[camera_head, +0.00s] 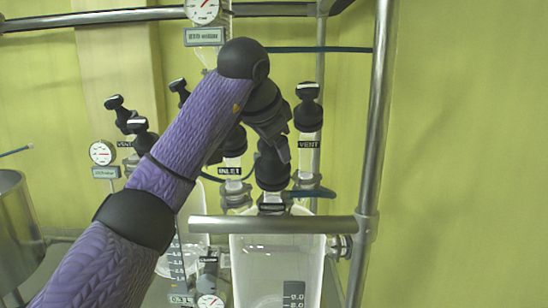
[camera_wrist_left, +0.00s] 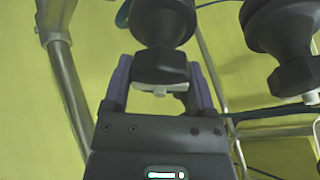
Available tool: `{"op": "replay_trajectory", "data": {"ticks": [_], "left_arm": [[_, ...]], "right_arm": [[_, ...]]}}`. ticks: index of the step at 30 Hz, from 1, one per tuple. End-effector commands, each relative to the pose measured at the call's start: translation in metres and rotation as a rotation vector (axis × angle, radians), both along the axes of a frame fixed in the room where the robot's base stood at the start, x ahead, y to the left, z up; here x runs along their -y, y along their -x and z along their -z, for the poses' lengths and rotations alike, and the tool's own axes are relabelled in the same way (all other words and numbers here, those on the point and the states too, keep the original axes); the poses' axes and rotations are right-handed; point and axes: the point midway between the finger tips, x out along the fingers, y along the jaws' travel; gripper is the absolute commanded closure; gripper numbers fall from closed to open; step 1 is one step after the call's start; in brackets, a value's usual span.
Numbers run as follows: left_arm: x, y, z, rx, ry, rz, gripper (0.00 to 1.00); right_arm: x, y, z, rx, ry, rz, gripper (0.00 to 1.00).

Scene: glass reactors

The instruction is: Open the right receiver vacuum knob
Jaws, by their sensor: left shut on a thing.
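My left arm reaches in from the left, and its gripper (camera_head: 279,143) points down at a black knob (camera_head: 271,170) above the right glass receiver (camera_head: 277,255). In the left wrist view the two purple fingers of the gripper (camera_wrist_left: 160,84) stand on either side of the black knob (camera_wrist_left: 160,66) and are shut on its grip part. I see no readable label on this knob. My forearm and wrist hide part of the knobs behind. My right gripper is not in view.
A black VENT knob (camera_head: 308,113) stands close on the right and an INLET knob (camera_head: 233,142) on the left. A steel rail (camera_head: 270,224) crosses in front, joined to an upright post (camera_head: 380,110). More knobs (camera_head: 138,130) and a gauge (camera_head: 102,152) are further left.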

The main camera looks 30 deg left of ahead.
Motion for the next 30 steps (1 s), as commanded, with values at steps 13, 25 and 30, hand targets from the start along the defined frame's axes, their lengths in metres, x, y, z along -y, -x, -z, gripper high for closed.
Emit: {"op": "replay_trajectory", "data": {"ticks": [13,25,30], "left_arm": [[0.0,0.0,0.001,0.047,0.077,-0.154,0.86],[-0.001,0.0,-0.001,0.053,0.083,-0.171,0.86],[-0.001,0.0,-0.001,0.053,0.083,-0.171,0.21]], "right_arm": [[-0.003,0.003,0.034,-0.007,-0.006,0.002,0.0],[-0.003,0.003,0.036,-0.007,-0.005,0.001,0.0],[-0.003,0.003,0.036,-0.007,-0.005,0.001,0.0]]}}
